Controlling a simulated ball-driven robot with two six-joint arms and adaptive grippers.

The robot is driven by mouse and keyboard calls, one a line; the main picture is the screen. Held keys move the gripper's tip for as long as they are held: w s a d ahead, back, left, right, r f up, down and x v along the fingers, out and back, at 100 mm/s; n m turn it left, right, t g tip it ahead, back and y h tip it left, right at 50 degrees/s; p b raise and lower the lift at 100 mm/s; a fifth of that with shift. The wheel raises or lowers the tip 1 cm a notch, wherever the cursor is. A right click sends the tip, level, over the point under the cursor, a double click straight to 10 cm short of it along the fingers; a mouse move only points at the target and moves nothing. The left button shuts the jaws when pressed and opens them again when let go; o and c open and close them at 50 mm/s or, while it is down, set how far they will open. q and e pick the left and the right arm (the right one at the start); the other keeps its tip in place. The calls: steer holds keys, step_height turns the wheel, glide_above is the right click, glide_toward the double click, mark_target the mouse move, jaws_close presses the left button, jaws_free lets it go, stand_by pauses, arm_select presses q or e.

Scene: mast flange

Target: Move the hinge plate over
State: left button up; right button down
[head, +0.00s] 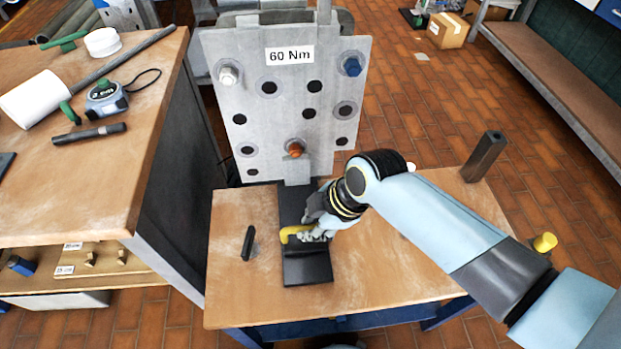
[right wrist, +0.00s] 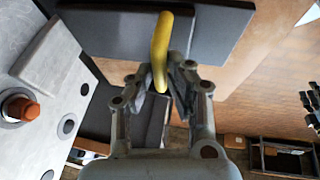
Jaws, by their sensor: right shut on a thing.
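A dark hinge plate (head: 305,268) lies on the small wooden table, in front of the upright grey flange plate (head: 275,125) marked 60 Nm. A yellow curved handle (head: 290,232) stands on the dark plate. My right gripper (head: 308,233) is shut on this handle, low over the dark plate. In the right wrist view, the yellow handle (right wrist: 162,45) runs between the fingertips of my right gripper (right wrist: 160,82), with the dark plate (right wrist: 212,30) behind it. The gripper hides part of the plate and handle in the head view. My left gripper is out of view.
The flange plate carries a silver bolt (head: 229,75), a blue bolt (head: 351,66) and an orange bolt (head: 295,149). A small black piece (head: 248,243) stands left of the dark plate. A dark post (head: 484,157) stands at the table's back right. A workbench (head: 150,130) adjoins at left.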

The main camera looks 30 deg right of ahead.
steer(key=shift+s+a+f, duration=0.1)
steer(key=shift+s+a, duration=0.05)
steer(key=shift+s, duration=0.05)
steer(key=c, duration=1.3)
jaws_free()
steer(key=shift+s, duration=0.1)
steer(key=shift+r, duration=0.4)
steer(key=v, duration=1.1)
steer(key=shift+s+d+r, duration=0.1)
steer(key=shift+d, duration=0.1)
